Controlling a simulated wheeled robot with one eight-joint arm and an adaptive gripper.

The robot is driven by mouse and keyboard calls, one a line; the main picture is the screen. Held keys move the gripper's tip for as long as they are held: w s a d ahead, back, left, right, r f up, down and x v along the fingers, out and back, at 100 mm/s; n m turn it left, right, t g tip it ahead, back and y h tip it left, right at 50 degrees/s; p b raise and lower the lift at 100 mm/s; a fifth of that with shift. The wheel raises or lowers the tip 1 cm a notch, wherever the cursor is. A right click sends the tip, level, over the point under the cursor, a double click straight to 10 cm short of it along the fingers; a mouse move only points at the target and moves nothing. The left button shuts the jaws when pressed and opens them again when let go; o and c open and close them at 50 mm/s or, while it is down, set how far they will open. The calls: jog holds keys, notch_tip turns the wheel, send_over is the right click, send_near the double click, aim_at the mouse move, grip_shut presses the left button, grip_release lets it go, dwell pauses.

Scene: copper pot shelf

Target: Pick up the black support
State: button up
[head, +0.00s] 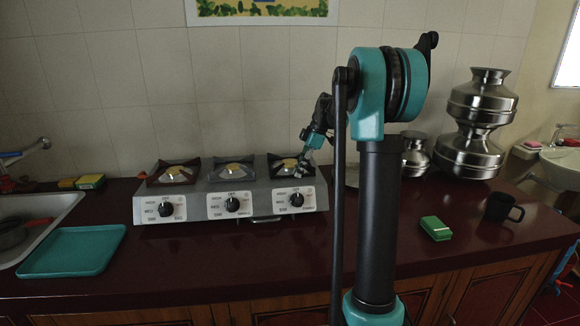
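A three-burner stove (228,190) stands on the dark red counter against the tiled wall. Each burner has a square, dark pot support. The right one looks black (276,173), the middle one dark grey (217,170), and the left one brownish (155,178). My gripper (300,169) is small in view, at the right burner, over the right side of its black support. The gripper and arm hide part of that side. I cannot tell whether the fingers touch the support or whether they are open or shut.
A teal tray (73,251) and a sink (32,225) are at left. Steel pots (470,150) stand at right behind my arm. A green box (436,228) and black mug (502,208) lie toward the right. The counter before the stove is clear.

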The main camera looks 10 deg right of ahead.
grip_shut()
jog(key=shift+r, duration=0.1)
